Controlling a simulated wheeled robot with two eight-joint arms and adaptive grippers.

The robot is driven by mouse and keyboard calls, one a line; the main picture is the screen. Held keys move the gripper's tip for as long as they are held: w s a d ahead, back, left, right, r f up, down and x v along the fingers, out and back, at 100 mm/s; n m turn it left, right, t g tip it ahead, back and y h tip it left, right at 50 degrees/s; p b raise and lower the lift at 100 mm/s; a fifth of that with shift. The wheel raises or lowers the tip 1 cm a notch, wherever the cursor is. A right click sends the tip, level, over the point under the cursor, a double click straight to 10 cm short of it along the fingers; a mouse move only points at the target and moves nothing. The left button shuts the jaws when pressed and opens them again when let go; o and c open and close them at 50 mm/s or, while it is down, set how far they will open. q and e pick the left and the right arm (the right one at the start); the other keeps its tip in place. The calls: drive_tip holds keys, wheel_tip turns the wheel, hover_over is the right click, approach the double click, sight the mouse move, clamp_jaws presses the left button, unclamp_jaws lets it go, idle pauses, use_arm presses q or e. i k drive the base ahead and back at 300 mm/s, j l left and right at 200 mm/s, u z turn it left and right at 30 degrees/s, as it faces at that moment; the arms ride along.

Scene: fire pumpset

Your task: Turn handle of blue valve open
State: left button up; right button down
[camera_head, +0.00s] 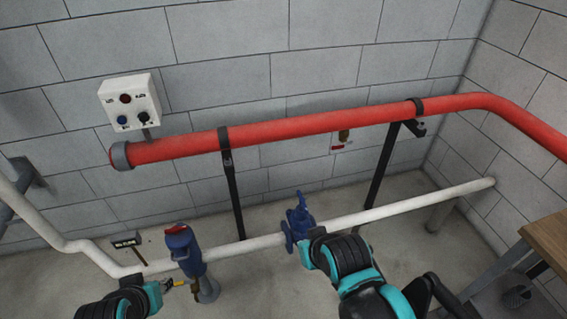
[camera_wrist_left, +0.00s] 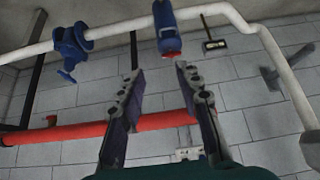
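A blue valve (camera_head: 299,220) sits on the low white pipe near the middle of the head view; it also shows at upper left in the left wrist view (camera_wrist_left: 70,45). A blue upright fitting with a red top (camera_head: 183,250) stands left of it on the same pipe. My left gripper (camera_head: 192,286) is beside this fitting's lower part. In the left wrist view it is open (camera_wrist_left: 158,78) and empty, with the blue fitting (camera_wrist_left: 166,28) beyond its fingertips. My right arm's dark end (camera_head: 318,238) overlaps the blue valve's lower right; its fingers are hidden.
A thick red pipe (camera_head: 280,129) runs along the block wall above the white pipe (camera_head: 370,214), on black supports (camera_head: 235,190). A white control box (camera_head: 129,100) hangs at left. A small black sign (camera_head: 126,241) stands near the fitting. A wooden table (camera_head: 550,240) is at right.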

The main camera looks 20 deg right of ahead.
sight(302, 200)
drive_tip(key=i+l+z, duration=0.1)
drive_tip(key=l+z, duration=0.2)
drive_tip(key=i+l+z, duration=0.1)
drive_tip(key=l+z, duration=0.15)
drive_tip(key=l, duration=0.15)
drive_tip(key=i+l+z, duration=0.15)
drive_tip(key=l+z, duration=0.15)
drive_tip(key=i+l+z, duration=0.25)
drive_tip(key=k+l, duration=0.05)
